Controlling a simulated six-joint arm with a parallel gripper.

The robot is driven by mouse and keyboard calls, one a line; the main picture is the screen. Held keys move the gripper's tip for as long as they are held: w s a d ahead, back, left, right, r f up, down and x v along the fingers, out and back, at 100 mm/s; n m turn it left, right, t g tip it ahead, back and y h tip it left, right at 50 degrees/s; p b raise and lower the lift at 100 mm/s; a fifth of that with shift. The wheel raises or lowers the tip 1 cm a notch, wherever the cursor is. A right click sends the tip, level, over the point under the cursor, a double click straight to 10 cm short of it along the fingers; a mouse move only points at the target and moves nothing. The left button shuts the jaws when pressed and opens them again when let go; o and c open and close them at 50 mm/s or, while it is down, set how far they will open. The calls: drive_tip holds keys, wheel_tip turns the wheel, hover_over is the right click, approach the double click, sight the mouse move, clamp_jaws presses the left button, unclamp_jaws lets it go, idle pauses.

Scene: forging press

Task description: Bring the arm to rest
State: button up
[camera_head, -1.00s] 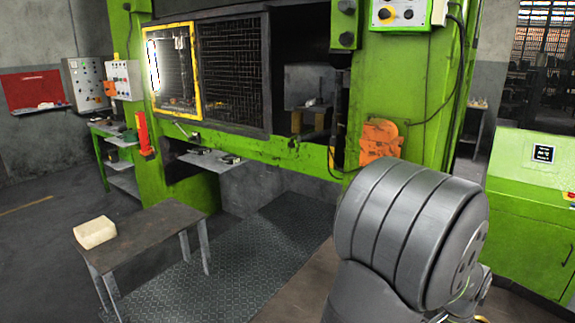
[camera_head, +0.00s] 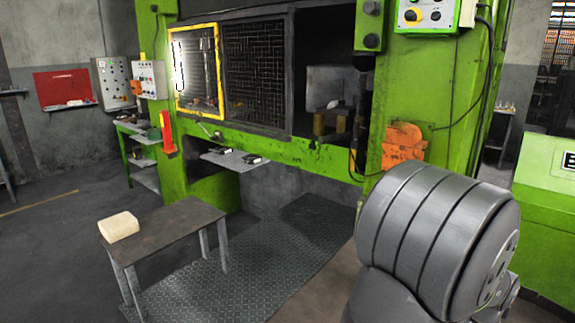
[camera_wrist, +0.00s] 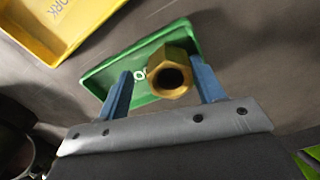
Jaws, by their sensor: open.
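My gripper (camera_wrist: 159,65) shows in the wrist view with its two blue fingers spread apart. A brass hexagonal part with a round dark hole (camera_wrist: 171,74) appears between the fingers, nearer the right one. I cannot tell whether it touches a finger. Behind it is a green tray (camera_wrist: 100,82) with pale lettering, partly covered by the brass part and the fingers. In the head view only a thick grey part of my arm shows at the lower right; the gripper is out of that picture.
A yellow tray (camera_wrist: 88,20) lies at the upper left of the wrist view. In the head view, a green press (camera_head: 290,150) stands ahead. A low table (camera_head: 165,240) with a cream block (camera_head: 119,227) is at left.

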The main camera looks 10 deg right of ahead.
wheel_tip(320, 180, up, 11)
wheel_tip(320, 180, down, 12)
drive_tip(key=shift+f, duration=0.1)
drive_tip(key=r, duration=0.5)
drive_tip(key=shift+s+r, duration=0.25)
drive_tip(key=shift+s, duration=0.15)
drive_tip(key=s+r, duration=0.6)
drive_tip(key=s, duration=0.5)
drive_tip(key=w+a+f+n, duration=0.2)
drive_tip(key=w+a, duration=0.3)
drive_tip(key=w, duration=0.4)
drive_tip(key=w+a+f+n, duration=0.1)
drive_tip(key=w+a+n, duration=0.3)
drive_tip(key=w, duration=0.5)
drive_tip(key=w+a+f+n, duration=0.2)
drive_tip(key=w+a, duration=0.3)
drive_tip(key=w, duration=0.4)
drive_tip(key=shift+a+f+n, duration=0.3)
drive_tip(key=shift+a+n, duration=0.1)
drive_tip(key=w+a+n, duration=0.1)
drive_tip(key=w+a, duration=0.1)
drive_tip(key=w+a+f, duration=0.1)
drive_tip(key=a, duration=0.2)
drive_tip(key=w+a+f+n, duration=0.1)
drive_tip(key=w+a, duration=0.1)
drive_tip(key=a, duration=0.1)
drive_tip(key=shift+w+a+n, duration=0.15)
drive_tip(key=shift+w+n, duration=0.15)
